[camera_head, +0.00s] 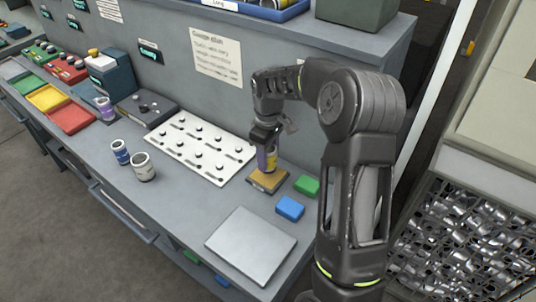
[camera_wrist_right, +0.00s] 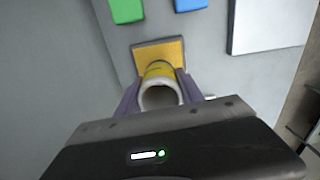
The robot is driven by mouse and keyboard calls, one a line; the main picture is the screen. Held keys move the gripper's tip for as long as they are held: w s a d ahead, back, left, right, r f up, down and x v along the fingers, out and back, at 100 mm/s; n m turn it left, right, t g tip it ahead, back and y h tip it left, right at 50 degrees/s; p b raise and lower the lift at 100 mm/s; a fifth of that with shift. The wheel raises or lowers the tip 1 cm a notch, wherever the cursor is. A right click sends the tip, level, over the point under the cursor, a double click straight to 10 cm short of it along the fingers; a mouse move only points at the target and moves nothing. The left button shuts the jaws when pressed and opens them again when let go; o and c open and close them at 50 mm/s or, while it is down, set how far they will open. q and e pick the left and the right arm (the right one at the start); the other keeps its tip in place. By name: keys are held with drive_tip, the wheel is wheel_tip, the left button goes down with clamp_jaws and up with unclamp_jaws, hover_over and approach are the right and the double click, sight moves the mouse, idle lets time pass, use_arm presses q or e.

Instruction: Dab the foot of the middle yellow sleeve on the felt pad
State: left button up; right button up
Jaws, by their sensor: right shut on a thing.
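My right gripper (camera_head: 268,143) is shut on a yellow sleeve (camera_head: 271,161), which also shows in the right wrist view (camera_wrist_right: 160,84) with its round open end toward the camera. The sleeve is upright over a square tan-yellow felt pad (camera_head: 262,183), and the pad also shows in the right wrist view (camera_wrist_right: 141,57). The sleeve's foot appears at the pad's surface; I cannot tell whether it touches. My left gripper is in neither view.
A green block (camera_head: 307,185) and a blue block (camera_head: 290,208) lie right of the pad. A grey plate (camera_head: 251,244) lies in front. A white pegged board (camera_head: 199,147) is on the left. Blue-white (camera_head: 120,152), white (camera_head: 143,167) and purple (camera_head: 105,109) sleeves stand further left.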

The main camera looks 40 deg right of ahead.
drive_tip(key=shift+f+b, duration=0.4)
drive_tip(key=shift+f, duration=0.5)
drive_tip(key=shift+f+b, duration=0.35)
drive_tip(key=shift+f, duration=0.2)
idle(1.6)
wheel_tip(320, 180, up, 7)
drive_tip(key=p, duration=0.5)
idle(0.4)
idle(0.6)
